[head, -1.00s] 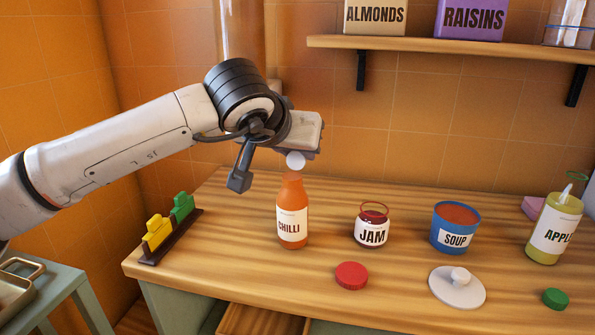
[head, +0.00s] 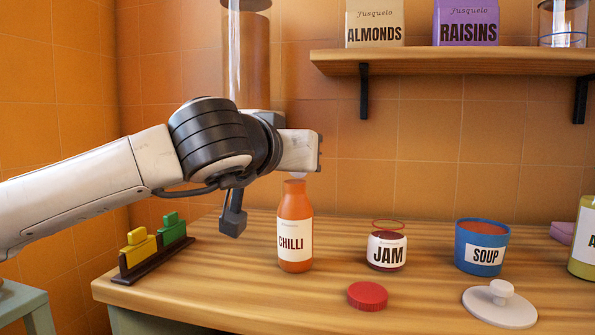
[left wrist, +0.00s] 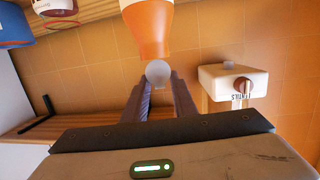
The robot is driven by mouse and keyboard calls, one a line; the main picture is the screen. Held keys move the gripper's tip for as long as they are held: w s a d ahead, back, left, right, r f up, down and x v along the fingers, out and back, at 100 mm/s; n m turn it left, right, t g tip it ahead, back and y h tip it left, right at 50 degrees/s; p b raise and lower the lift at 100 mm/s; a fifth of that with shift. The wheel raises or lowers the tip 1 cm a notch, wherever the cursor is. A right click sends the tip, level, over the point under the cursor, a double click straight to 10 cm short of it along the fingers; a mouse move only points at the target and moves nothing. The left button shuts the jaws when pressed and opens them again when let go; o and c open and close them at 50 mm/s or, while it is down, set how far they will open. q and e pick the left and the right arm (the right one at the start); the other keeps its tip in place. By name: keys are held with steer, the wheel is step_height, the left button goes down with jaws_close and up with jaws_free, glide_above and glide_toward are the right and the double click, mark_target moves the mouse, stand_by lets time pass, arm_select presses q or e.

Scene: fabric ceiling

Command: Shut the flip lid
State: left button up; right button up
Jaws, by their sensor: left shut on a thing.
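My left gripper (head: 298,165) is directly above the orange CHILLI bottle (head: 295,235), which stands upright on the counter. In the left wrist view its fingers (left wrist: 158,84) are closed on a small round whitish cap (left wrist: 158,71). The cap sits right at the mouth of the bottle (left wrist: 150,25); whether it is seated cannot be told. In the head view the cap is mostly hidden by the gripper. No hinge is visible, so I cannot tell for sure that this is the flip lid. My right gripper is not in view.
A JAM jar (head: 387,252), a blue SOUP pot (head: 482,250), a red lid (head: 367,296) and a grey lid (head: 500,304) stand to the right. Yellow and green blocks (head: 155,245) on a dark rack are at left. A shelf (head: 450,62) hangs above. A dispenser (left wrist: 232,82) stands behind.

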arm_select(q)
steer(key=shift+f, duration=0.1)
stand_by(0.3)
steer(key=o, duration=1)
steer(key=shift+c, duration=0.2)
steer(key=v, duration=1)
steer(key=shift+s+a, duration=0.1)
